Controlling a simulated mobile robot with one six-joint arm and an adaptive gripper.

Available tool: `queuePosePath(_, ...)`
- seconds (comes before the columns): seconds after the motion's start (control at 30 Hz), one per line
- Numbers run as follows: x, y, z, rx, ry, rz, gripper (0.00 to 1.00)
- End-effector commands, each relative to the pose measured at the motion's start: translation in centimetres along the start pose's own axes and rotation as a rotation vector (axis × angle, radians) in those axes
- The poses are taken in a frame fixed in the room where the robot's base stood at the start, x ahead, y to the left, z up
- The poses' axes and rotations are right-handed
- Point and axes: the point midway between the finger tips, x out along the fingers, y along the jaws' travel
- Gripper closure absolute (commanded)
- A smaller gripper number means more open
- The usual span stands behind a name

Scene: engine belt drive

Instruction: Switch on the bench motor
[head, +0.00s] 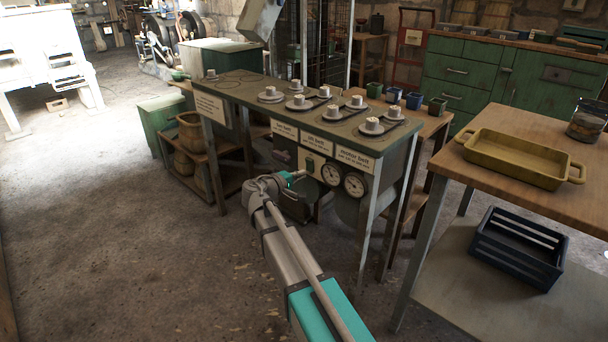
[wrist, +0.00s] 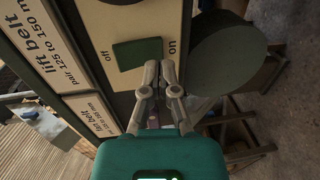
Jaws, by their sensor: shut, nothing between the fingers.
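The bench motor's switch is a dark green rectangular plate (wrist: 138,53) on a cream panel in the wrist view, with "off" printed to its left and "on" to its right. The panel (head: 311,163) also shows below the front edge of the belt bench in the head view, where my gripper hides part of it. My gripper (wrist: 160,68) is shut and empty. Its fingertips are in front of the panel, near the "on" side of the plate; I cannot tell whether they touch it. In the head view my gripper (head: 300,175) points at the panel from the front.
The belt bench (head: 240,88) carries several pulleys. Two round gauges (head: 331,174) (head: 355,184) sit right of the panel. A dark round drum (wrist: 228,60) is beside the panel in the wrist view. A wooden table (head: 560,200) stands at the right. Floor at the left is clear.

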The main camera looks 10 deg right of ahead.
Motion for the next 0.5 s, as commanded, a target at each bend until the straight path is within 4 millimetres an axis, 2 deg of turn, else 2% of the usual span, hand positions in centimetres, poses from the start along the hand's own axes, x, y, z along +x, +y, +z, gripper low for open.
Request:
queuePosePath(0.17, -2.0, -0.8, -0.2, 0.000, -0.001, 0.000, 1.00)
queuePosePath(0.5, -7.3, -2.2, -0.2, 0.000, -0.001, 0.000, 1.00)
